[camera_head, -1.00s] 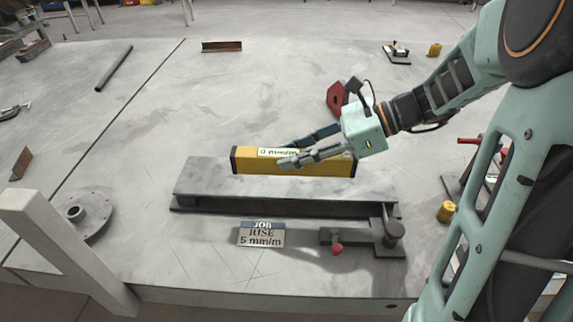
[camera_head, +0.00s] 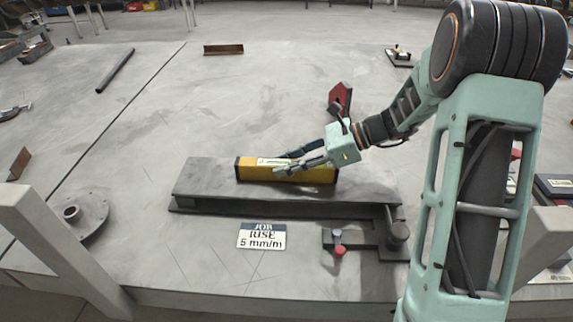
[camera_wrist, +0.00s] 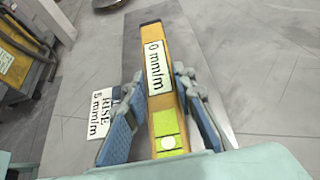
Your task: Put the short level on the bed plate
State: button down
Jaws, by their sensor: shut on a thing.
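The short level is a yellow bar (camera_head: 254,172) with dark end caps and a white "0 mm/m" label, which reads clearly in the wrist view (camera_wrist: 157,66). My gripper (camera_head: 285,165) is shut on it from the right, with blue pads on either side in the wrist view (camera_wrist: 160,100). The level lies lengthwise along the grey bed plate (camera_head: 207,177), over its top. It looks on or very close to the surface; I cannot tell if it touches. A green vial shows near its close end in the wrist view.
A "RISE 5 mm/m" sign (camera_head: 262,236) lies in front of the bed plate. A device with a red knob (camera_head: 340,251) is at its front right. A red block (camera_head: 341,97) stands behind. A round flange (camera_head: 80,215) lies to the left.

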jog(key=shift+f, duration=0.1)
jog(key=c, duration=1.6)
grip_release()
jog(key=shift+r, duration=0.25)
notch_tip(320, 180, up, 5)
jog(key=p, duration=0.2)
send_over(331, 164)
jog(key=shift+a+r, duration=0.2)
jog(key=shift+a, duration=0.15)
jog(key=shift+s+d+r, duration=0.1)
jog(key=shift+d+r, duration=0.05)
jog(key=shift+d, duration=0.15)
jog(key=shift+d, duration=0.1)
